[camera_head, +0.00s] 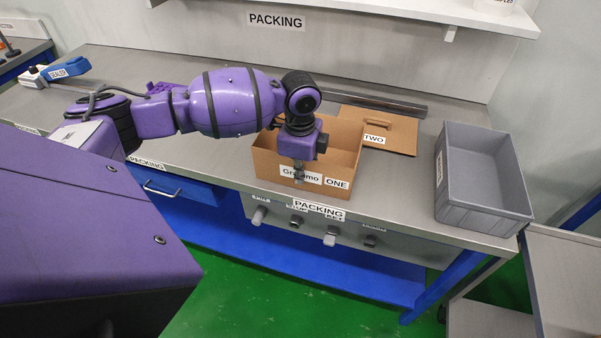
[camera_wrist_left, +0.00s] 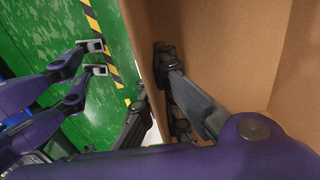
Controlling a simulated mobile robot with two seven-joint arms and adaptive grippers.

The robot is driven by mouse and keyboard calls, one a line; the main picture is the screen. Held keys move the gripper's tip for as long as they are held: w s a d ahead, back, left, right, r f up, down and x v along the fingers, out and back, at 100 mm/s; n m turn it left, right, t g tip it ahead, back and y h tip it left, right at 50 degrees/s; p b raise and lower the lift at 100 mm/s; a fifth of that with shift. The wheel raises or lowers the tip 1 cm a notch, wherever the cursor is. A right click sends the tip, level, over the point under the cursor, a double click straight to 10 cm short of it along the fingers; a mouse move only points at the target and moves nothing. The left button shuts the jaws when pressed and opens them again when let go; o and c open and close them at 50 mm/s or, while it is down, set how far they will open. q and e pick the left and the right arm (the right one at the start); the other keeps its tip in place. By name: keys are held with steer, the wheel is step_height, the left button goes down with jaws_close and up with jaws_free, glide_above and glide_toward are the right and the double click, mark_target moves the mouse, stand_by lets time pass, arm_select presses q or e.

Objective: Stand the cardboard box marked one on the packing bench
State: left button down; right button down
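The open cardboard box marked ONE (camera_head: 338,172) is upright at the front edge of the packing bench (camera_head: 395,205); I cannot tell whether its base fully rests there. My left gripper (camera_head: 299,173) points down at its front wall and partly covers the label. In the left wrist view the left gripper (camera_wrist_left: 150,92) straddles the cardboard wall (camera_wrist_left: 225,45), one finger inside and one outside, and looks closed on it. My right gripper (camera_wrist_left: 95,58) shows in the left wrist view, open and empty above the green floor. It is not seen in the head view.
A flat cardboard piece marked TWO (camera_head: 395,130) lies behind the box. A grey bin (camera_head: 485,180) stands at the bench's right end. A dark bar (camera_head: 375,102) lies along the back. Knobs (camera_head: 331,238) line the front panel. Bench top between box and bin is clear.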

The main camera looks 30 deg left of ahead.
arm_select(q)
steer(key=c, duration=2)
jaws_free()
step_height(320, 180, up, 12)
steer(key=shift+s+r, duration=0.15)
